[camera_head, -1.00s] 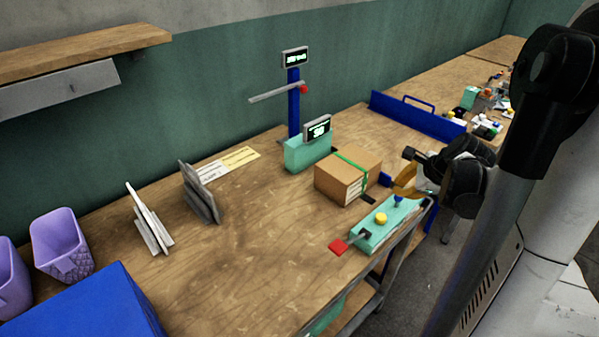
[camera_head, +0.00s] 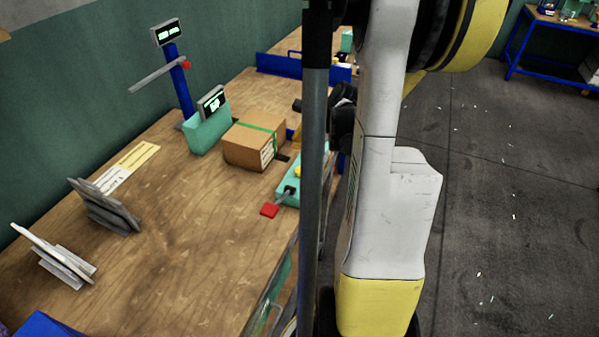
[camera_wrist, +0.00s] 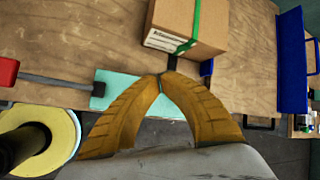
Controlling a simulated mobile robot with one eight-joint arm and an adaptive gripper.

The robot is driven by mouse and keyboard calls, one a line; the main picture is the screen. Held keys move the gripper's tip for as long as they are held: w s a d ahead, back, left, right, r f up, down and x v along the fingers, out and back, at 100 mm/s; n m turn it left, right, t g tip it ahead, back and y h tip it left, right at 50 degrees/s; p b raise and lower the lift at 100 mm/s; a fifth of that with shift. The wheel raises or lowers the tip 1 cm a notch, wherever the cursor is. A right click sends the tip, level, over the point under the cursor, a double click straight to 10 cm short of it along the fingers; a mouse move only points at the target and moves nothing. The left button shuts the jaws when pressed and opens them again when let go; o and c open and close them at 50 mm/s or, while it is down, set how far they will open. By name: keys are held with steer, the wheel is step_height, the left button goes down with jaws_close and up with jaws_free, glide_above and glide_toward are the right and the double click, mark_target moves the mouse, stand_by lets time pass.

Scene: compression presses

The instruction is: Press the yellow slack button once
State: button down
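The yellow button (camera_head: 298,171) sits on a teal control box (camera_head: 287,194) at the table's front edge. In the head view, my dark column hides much of the box and part of the button. A red-ended lever (camera_head: 270,210) sticks out from the box. In the wrist view, the teal box (camera_wrist: 112,77) lies beyond my gripper (camera_wrist: 163,79). Its two orange fingers meet at the tips, with nothing seen between them. I cannot make out the button there; the fingers cover part of the box. In the head view the fingertips are hidden.
A cardboard box with a green strap (camera_head: 254,144) stands just behind the control box. A teal unit with a display (camera_head: 207,130) and a blue post (camera_head: 180,88) stand farther back. Grey racks (camera_head: 104,208) are at left. Open floor (camera_head: 500,200) lies at right.

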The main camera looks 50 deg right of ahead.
mark_target(298, 168)
step_height(298, 168, down, 7)
steer(key=b, duration=0.5)
stand_by(1.2)
steer(key=shift+f+b, duration=0.4)
steer(key=shift+b, duration=0.05)
steer(key=shift+f+b, duration=0.7)
steer(key=shift+f, duration=0.1)
stand_by(0.7)
steer(key=shift+r, duration=0.1)
steer(key=shift+r+p, duration=0.95)
steer(key=shift+r, duration=0.2)
step_height(298, 168, up, 5)
steer(key=p, duration=0.4)
